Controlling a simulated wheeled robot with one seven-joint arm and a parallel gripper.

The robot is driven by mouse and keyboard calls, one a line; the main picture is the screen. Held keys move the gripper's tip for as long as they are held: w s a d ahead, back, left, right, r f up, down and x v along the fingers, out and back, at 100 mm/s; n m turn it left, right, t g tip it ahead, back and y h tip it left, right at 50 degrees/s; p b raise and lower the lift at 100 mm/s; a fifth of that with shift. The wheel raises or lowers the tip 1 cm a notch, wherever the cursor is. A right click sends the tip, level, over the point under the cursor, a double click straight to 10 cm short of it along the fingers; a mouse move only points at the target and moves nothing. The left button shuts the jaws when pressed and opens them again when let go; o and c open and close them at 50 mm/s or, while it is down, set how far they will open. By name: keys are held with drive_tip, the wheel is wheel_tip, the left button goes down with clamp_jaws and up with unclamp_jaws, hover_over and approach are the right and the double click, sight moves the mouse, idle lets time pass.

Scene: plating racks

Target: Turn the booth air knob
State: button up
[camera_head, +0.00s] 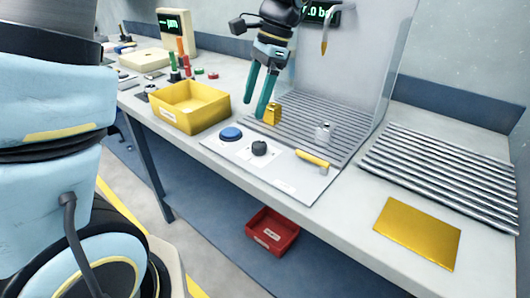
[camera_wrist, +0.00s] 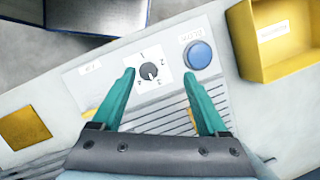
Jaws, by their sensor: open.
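The booth air knob (camera_head: 259,148) is a small dark round dial on the white panel at the bench's front edge. In the wrist view the knob (camera_wrist: 149,71) sits on a white square label with numbers around it, a little beyond and between the fingertips. My gripper (camera_head: 257,109) has teal fingers pointing down, above the grey ribbed plate and behind the knob. It is open and empty, and it also shows in the wrist view (camera_wrist: 159,73). The fingers appear apart from the knob.
A blue button (camera_head: 231,134) is left of the knob, and a yellow handle (camera_head: 312,158) is right. A gold block (camera_head: 272,113) and a silver piece (camera_head: 323,132) stand on the ribbed plate. A yellow bin (camera_head: 190,107) stands left. A clear screen rises at the booth's right side.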

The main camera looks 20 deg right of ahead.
sight(259, 144)
drive_tip(key=s+d+m+y, duration=0.1)
drive_tip(key=s+d+m, duration=0.15)
drive_tip(key=d, duration=0.25)
drive_tip(key=shift+t, duration=0.3)
drive_tip(key=x, duration=1.1)
drive_tip(key=shift+r, duration=0.1)
clamp_jaws()
